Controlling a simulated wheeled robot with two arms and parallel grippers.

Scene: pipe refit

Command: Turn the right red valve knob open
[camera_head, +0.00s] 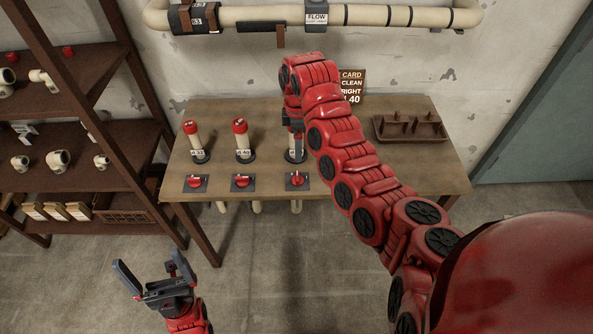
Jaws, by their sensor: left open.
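Three red valve knobs sit on dark square plates along the front of the wooden table. The right red valve knob (297,179) has its handle pointing front to back. The middle knob (242,182) and the left knob (195,183) have theirs lying roughly sideways. My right gripper (294,125) hangs over the right pipe stub (291,155), behind the right knob and apart from it. My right arm hides the stub's top, and I cannot tell whether the fingers are closed. My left gripper (148,268) is open and empty, low in front of the table.
Two more pipe stubs with red caps stand behind the left (197,146) and middle (242,142) knobs. A brown tray (410,130) and a sign card (352,84) are at the back right. A brown shelf (85,135) stands left; a pipe (355,14) runs along the wall.

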